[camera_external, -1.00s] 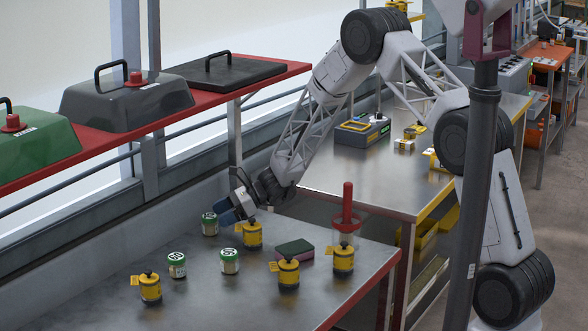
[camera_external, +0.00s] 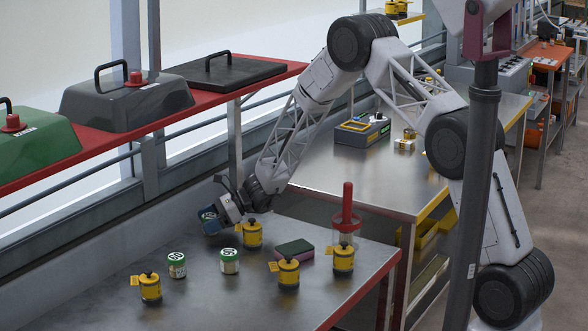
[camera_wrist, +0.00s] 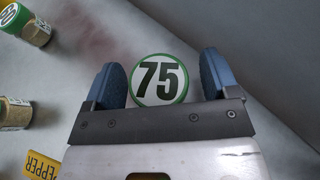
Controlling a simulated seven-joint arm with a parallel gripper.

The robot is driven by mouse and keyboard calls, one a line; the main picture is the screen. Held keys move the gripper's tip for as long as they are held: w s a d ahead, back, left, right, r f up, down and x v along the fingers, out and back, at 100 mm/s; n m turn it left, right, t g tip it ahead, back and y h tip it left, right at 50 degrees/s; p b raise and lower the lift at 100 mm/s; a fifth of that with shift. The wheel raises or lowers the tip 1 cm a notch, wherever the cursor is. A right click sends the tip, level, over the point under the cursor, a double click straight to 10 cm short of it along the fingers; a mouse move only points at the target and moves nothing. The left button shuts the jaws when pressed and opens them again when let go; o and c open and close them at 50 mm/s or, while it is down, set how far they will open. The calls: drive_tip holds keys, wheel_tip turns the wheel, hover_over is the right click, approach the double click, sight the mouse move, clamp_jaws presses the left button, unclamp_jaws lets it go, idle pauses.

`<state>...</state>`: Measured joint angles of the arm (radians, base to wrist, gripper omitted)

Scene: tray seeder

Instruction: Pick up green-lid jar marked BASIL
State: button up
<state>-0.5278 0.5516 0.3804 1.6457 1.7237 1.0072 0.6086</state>
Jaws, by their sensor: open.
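My gripper (camera_external: 214,216) is open and low over the back left of the metal table. In the wrist view its two blue fingers (camera_wrist: 163,74) stand on either side of a green-rimmed jar lid (camera_wrist: 159,80) marked 75, with a small gap on each side. From outside, this jar is mostly hidden by the fingers. Two other green-lid jars stand nearer the front: one at left (camera_external: 177,266) and one in the middle (camera_external: 229,262). They also show at the left of the wrist view (camera_wrist: 36,25) (camera_wrist: 14,113). I cannot read BASIL on any jar.
Yellow tagged canisters stand close by: one beside my gripper (camera_external: 253,235), others at front left (camera_external: 150,288), centre (camera_external: 288,275) and right (camera_external: 343,260). A yellow tag reading PEPPER (camera_wrist: 43,168) shows in the wrist view. A green-topped sponge (camera_external: 294,250) lies behind the centre canister.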

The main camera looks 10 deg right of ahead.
sight(208, 216)
drive_tip(key=c, duration=1.1)
drive_tip(key=shift+r, duration=0.15)
drive_tip(key=shift+r, duration=4.85)
